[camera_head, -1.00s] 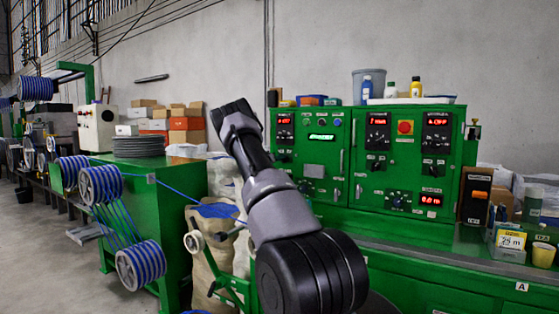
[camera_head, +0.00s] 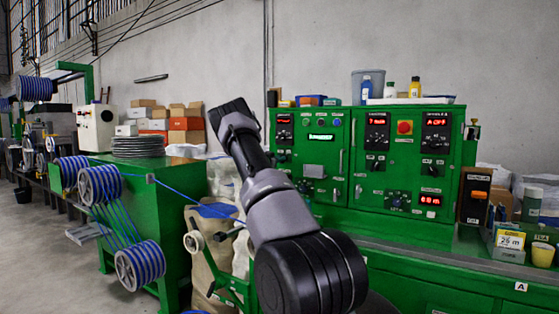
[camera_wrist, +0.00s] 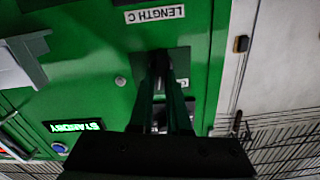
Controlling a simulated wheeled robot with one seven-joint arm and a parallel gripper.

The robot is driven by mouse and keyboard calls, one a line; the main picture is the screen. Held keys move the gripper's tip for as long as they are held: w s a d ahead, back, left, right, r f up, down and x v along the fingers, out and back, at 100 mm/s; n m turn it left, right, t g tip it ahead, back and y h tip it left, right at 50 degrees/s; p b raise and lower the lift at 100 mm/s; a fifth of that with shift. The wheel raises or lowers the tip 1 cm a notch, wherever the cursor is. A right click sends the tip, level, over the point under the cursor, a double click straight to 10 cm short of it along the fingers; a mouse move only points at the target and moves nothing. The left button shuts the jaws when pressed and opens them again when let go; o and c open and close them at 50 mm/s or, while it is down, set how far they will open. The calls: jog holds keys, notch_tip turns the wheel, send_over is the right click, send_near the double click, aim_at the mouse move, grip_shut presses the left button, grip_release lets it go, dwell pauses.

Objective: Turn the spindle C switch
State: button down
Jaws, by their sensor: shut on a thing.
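A dark switch plate (camera_wrist: 178,54) sits on the green panel, beside an upside-down label reading LENGTH C (camera_wrist: 155,14). My gripper (camera_wrist: 162,85) reaches onto this plate, its fingers close together and shut on the switch there. The fingers mostly hide the switch, so its angle cannot be told. No label naming spindle C is legible. In the head view, the same left panel column shows a red display (camera_head: 284,120) with dark switches (camera_head: 283,157) below it.
A green lit STANDBY screen (camera_wrist: 74,126) and a blue button (camera_wrist: 60,148) lie left of my gripper. The cabinet (camera_head: 350,165) also carries a red stop button (camera_head: 405,127). A blue cable (camera_head: 185,192) runs left of my arm.

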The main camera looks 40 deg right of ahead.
jog(key=shift+s+f+m, duration=0.1)
jog(key=shift+m, duration=1.8)
jog(key=c, duration=0.9)
grip_release()
jog(key=v, duration=1)
jog(key=shift+s+a, duration=0.2)
jog(key=shift+a, duration=0.1)
